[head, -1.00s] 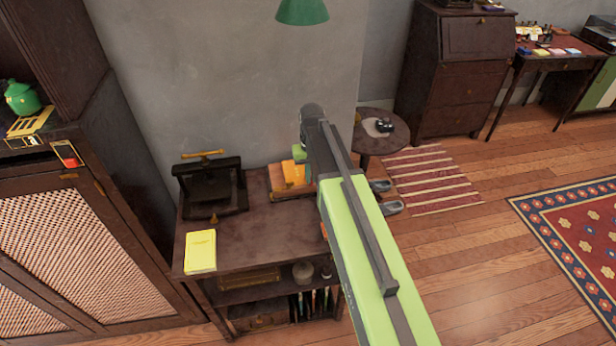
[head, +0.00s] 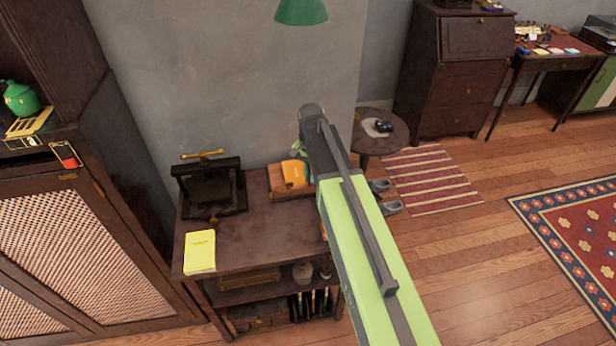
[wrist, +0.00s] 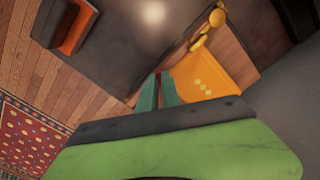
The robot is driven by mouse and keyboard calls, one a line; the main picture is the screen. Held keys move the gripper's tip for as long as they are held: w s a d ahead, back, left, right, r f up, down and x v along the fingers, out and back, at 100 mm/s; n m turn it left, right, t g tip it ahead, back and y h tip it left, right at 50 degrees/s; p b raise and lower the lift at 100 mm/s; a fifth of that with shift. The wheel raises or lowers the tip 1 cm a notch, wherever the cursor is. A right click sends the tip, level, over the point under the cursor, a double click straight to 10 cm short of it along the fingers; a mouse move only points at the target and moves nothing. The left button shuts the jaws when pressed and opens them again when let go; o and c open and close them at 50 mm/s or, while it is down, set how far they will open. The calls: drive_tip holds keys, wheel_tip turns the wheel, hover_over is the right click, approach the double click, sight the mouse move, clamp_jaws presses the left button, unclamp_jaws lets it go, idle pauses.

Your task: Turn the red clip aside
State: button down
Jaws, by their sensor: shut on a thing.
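My gripper (wrist: 158,78) is at the back of the low dark table, by the orange booklets. In the wrist view its two green fingers are close together, with a narrow reddish sliver between them that I take for the red clip. The clip is mostly hidden by the fingers. An orange booklet (wrist: 205,82) with yellow marks lies just right of the fingers. In the head view the arm hides part of the gripper (head: 302,146), which is left of the arm's end, beside the orange booklet (head: 293,173).
The dark table (head: 255,235) also holds a dark press (head: 210,188) with a brass bar and a yellow book (head: 200,252). A cabinet with a green teapot (head: 21,98) stands left. A round table (head: 372,140) stands behind the arm. The tabletop's middle is clear.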

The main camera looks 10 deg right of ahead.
drive_tip(key=m, duration=0.5)
drive_tip(key=shift+m, duration=0.3)
drive_tip(key=m, duration=0.5)
drive_tip(key=shift+m, duration=0.4)
drive_tip(key=c, duration=1.6)
unclamp_jaws()
drive_tip(key=shift+o, duration=0.2)
drive_tip(key=shift+r, duration=0.1)
wheel_tip(320, 180, up, 17)
drive_tip(key=p, duration=1.7)
drive_tip(key=shift+r, duration=0.15)
